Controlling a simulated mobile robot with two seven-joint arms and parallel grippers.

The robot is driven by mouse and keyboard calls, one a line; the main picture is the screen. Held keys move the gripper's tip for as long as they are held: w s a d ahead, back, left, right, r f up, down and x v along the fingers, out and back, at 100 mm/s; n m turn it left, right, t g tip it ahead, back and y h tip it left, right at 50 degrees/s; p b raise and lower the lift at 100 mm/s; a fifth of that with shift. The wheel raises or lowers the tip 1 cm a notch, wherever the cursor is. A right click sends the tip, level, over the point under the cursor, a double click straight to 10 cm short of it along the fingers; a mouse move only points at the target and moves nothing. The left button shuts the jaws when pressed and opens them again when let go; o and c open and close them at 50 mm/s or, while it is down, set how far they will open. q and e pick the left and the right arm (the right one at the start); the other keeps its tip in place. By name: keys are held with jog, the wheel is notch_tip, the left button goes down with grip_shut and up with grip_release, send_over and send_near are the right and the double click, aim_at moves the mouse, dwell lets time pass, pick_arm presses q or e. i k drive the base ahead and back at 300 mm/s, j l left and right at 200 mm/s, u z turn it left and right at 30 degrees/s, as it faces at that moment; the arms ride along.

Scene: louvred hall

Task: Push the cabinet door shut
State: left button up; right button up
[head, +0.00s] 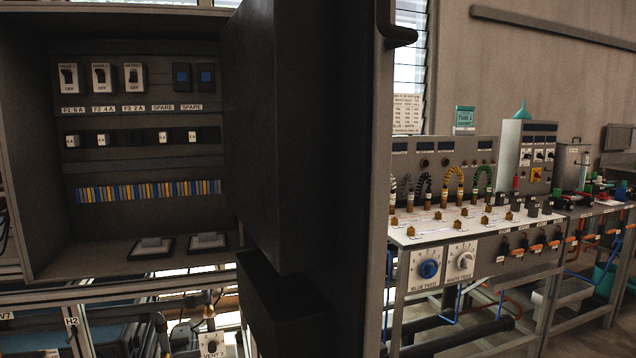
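The grey cabinet (118,225) stands open at the left in the head view. Its inside shows switches, a row of coloured terminals and two pale blocks at the bottom. The cabinet door (378,190) stands wide open, seen nearly edge-on in the middle of the view. A dark handle (401,36) sticks out to the right near its top. Large dark blocky shapes cover the space between cabinet and door; I cannot tell what they are, and they hide the hinge side.
Right of the door is a bench panel (455,222) with coloured hoses, knobs and brass fittings. More benches with valves run to the far right. Below the cabinet are a metal rail (120,290) and other equipment. A louvred window (408,75) is behind.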

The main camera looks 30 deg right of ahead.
aim_at(307, 86)
jog(key=l, duration=0.45)
jog(key=k+l+u, duration=0.15)
jog(key=l, duration=0.3)
jog(key=i+l, duration=0.1)
jog(key=l, duration=0.3)
jog(key=i+l, duration=0.1)
jog(key=l, duration=0.25)
